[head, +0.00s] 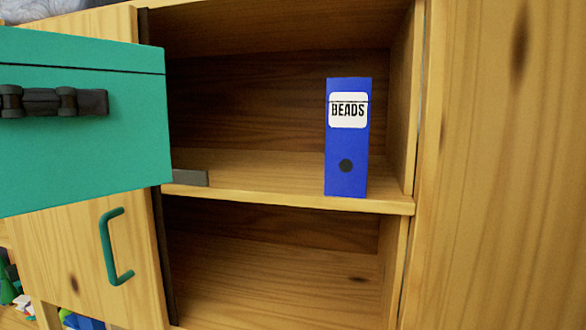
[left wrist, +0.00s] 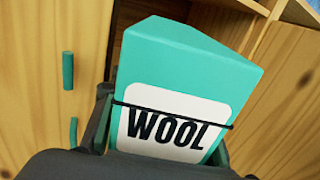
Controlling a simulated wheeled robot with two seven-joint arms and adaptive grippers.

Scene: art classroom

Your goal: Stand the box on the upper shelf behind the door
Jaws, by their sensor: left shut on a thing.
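The teal box (head: 90,150) is large and close at the left of the head view. My left gripper (head: 60,102) is shut on it, with one dark finger across its visible face. In the left wrist view the box (left wrist: 185,65) sits between the fingers, with a white WOOL label and a black band. The upper shelf (head: 255,180) has bare room to the right of the box in the picture. The wooden door (head: 75,260), with a green handle (head: 115,248), is at the left, partly hidden by the box. My right gripper is not in view.
A blue BEADS box (head: 346,165) stands upright at the right of the upper shelf. A small grey piece (head: 190,178) shows at the shelf's left front. The lower compartment (head: 280,270) looks empty. A wooden panel (head: 510,180) bounds the opening's right side.

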